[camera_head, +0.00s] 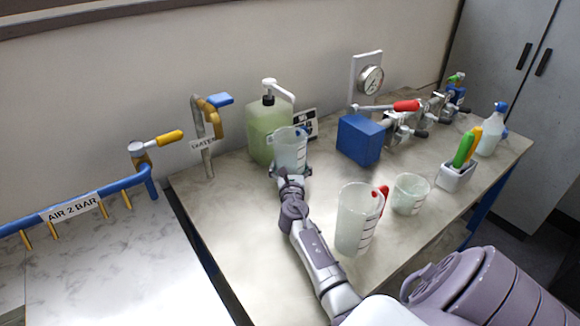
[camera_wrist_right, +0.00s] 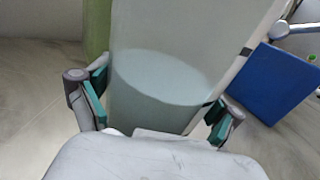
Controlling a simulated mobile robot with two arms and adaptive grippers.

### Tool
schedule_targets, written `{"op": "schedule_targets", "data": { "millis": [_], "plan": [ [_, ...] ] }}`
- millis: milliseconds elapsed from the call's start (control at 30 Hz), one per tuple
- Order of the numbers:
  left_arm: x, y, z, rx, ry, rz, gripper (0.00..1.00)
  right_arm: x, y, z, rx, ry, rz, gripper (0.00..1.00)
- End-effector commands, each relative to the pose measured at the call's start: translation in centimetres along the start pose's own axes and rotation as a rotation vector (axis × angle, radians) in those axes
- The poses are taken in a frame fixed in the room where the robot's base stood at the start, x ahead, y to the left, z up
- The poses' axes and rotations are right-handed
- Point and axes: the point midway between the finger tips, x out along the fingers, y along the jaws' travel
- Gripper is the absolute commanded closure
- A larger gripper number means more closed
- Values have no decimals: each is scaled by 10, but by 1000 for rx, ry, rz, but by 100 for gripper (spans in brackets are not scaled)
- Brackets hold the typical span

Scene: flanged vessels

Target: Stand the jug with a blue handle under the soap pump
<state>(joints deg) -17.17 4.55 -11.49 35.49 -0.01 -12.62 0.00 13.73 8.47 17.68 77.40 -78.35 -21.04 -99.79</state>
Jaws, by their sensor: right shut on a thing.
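A clear jug with dark marks (camera_head: 291,152) stands upright in front of the green soap bottle (camera_head: 262,120). The bottle's white pump spout (camera_head: 281,88) reaches out to the right, and the jug's rim shows below the spout tip. I cannot tell whether the jug touches the table, and its handle is not clearly visible. My right gripper (camera_head: 291,172) is shut around the lower part of the jug. In the right wrist view its teal pads sit on both sides of the jug wall (camera_wrist_right: 165,75). My left gripper is not in view.
A jug with a red handle (camera_head: 355,222) and a clear beaker (camera_head: 409,194) stand right of my arm. A blue block (camera_head: 360,140) with a red-handled valve is right of the soap bottle. A water tap (camera_head: 207,125) is to the left. The table's left front is clear.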

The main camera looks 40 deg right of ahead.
Motion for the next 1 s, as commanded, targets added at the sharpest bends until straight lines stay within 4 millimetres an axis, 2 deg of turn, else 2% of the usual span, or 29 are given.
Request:
{"op": "schedule_targets", "data": {
  "millis": [67, 100, 133, 433, 567, 667, 1000],
  "plan": [
    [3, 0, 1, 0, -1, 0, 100, 0, 0, -2, -1, -4, 0, 68],
    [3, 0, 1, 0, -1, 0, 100, 0, 0, -4, -1, 0, 0, 7],
    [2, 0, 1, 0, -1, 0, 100, 0, 0, -3, -1, 0, 0, 2],
    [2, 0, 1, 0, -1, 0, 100, 0, 0, -3, 0, 0, 0, 0],
    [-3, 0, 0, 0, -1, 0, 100, 0, 0, 3, 1, 0, 0, 0],
    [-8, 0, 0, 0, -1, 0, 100, -15, 0, 1, -2, 2, 1, 0],
    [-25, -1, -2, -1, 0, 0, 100, -87, 0, 1, -2, 3, 0, 0]
  ]
}}
